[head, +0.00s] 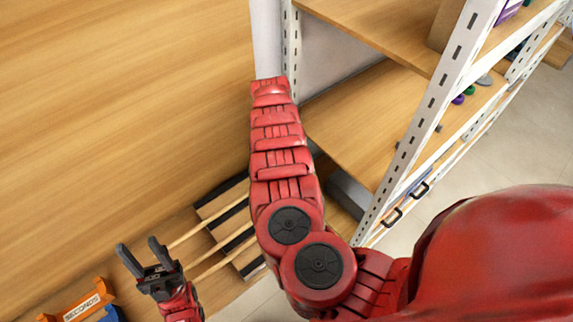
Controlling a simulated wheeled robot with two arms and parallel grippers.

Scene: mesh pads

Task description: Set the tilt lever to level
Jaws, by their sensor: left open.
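I cannot make out a tilt lever in the head view. My left gripper (139,250) is at the lower left, with its two dark fingers apart and nothing visible between them. My right arm crosses the middle of the view and hides part of the slats. Its gripper does not show.
An orange holder marked SECONDS (84,307) is at the bottom left, with a blue part beside it. A metal shelf rack (428,112) with wooden shelves and small items stands at the right. A broad bare wooden surface (110,110) fills the upper left.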

